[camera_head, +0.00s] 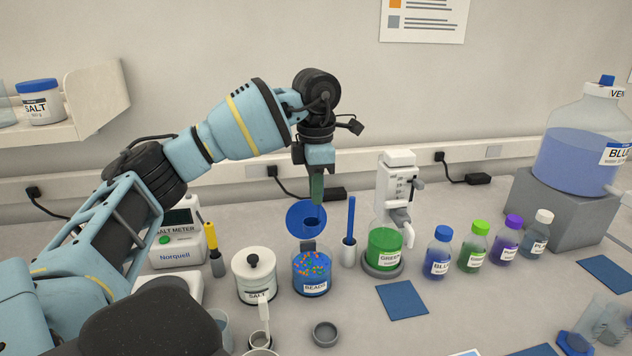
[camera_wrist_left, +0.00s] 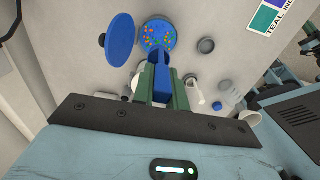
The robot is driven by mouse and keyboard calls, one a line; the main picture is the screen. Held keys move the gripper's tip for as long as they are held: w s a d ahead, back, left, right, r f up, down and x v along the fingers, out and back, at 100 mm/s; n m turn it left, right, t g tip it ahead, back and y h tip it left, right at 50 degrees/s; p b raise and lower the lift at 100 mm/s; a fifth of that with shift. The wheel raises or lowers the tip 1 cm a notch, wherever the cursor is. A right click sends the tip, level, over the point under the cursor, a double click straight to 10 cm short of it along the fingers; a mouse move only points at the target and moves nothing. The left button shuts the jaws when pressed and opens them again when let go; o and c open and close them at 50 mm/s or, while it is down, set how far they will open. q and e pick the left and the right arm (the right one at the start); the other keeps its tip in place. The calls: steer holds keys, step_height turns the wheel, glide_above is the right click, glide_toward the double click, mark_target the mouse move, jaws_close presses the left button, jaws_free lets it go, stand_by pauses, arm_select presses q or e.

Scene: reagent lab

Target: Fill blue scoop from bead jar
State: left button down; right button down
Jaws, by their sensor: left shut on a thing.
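The bead jar (camera_head: 311,285) stands on the bench, with a blue body, a "BEADS" label and colourful beads inside. Its blue round lid (camera_head: 297,216) is tilted up behind the opening; in the left wrist view the lid (camera_wrist_left: 119,38) is beside the open jar (camera_wrist_left: 158,36). My left gripper (camera_head: 316,192) points down above the jar, in front of the lid. In the left wrist view its green fingers (camera_wrist_left: 162,92) are shut on the blue scoop (camera_wrist_left: 160,64), which reaches toward the jar's near rim. Whether the scoop holds beads cannot be told. My right gripper is not in view.
A salt jar (camera_head: 255,277) is left of the bead jar. A blue-handled tool (camera_head: 350,230) and a green dispenser (camera_head: 385,245) stand right of it. Several capped bottles are farther right. A small grey dish (camera_head: 325,333) is in front. A blue mat (camera_head: 402,299) lies bare.

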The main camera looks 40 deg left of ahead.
mark_target(316, 222)
arm_select(q)
steer(key=shift+s, duration=0.1)
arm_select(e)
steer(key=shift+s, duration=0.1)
